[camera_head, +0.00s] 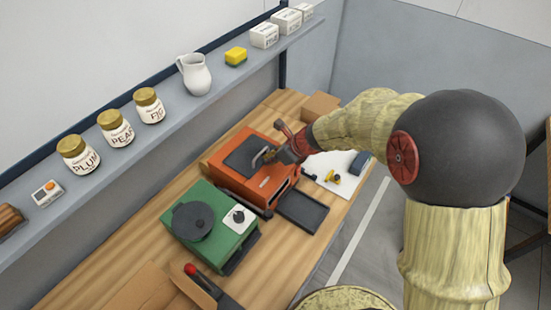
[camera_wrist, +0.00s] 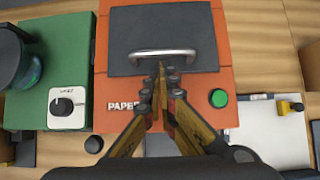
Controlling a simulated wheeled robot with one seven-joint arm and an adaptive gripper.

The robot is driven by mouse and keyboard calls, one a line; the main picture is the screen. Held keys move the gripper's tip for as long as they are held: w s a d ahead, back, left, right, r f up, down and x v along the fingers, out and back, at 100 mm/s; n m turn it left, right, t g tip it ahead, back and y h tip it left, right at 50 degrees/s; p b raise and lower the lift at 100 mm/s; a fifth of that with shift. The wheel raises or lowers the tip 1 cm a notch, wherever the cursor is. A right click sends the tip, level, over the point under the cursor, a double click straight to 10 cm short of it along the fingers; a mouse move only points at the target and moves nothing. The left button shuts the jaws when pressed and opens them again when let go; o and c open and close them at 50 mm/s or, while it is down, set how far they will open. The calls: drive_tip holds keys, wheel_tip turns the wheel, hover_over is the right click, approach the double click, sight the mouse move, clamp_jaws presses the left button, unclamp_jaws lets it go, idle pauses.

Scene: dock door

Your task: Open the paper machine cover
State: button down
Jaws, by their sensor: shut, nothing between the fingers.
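The orange paper machine (camera_head: 262,186) stands on the wooden bench; it fills the middle of the wrist view (camera_wrist: 198,90), with "PAPER" lettering partly hidden by my fingers. Its dark grey cover (camera_head: 243,154) lies flat on top; it also shows in the wrist view (camera_wrist: 160,20). A silver bar handle (camera_wrist: 150,52) runs along the cover's near edge. My gripper (camera_head: 270,155) is at this handle. In the wrist view my gripper (camera_wrist: 162,68) is shut, with its fingertips together just at the handle bar. I cannot tell whether they touch it.
A green machine (camera_head: 210,225) with a round dark lid stands left of the paper machine. A dark tray (camera_head: 302,211) lies in front. A white board (camera_head: 333,166) with a yellow part is at the right. A shelf (camera_head: 220,75) with jars and a jug runs behind.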

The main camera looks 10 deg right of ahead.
drive_tip(key=shift+w+a+f, duration=0.15)
drive_tip(key=shift+a+f, duration=0.05)
drive_tip(key=shift+f, duration=0.15)
drive_tip(key=shift+r+p, duration=0.2)
drive_tip(key=shift+p, duration=0.15)
drive_tip(key=shift+r+h+p, duration=0.25)
drive_tip(key=shift+h+p, duration=0.05)
drive_tip(key=shift+p, duration=0.5)
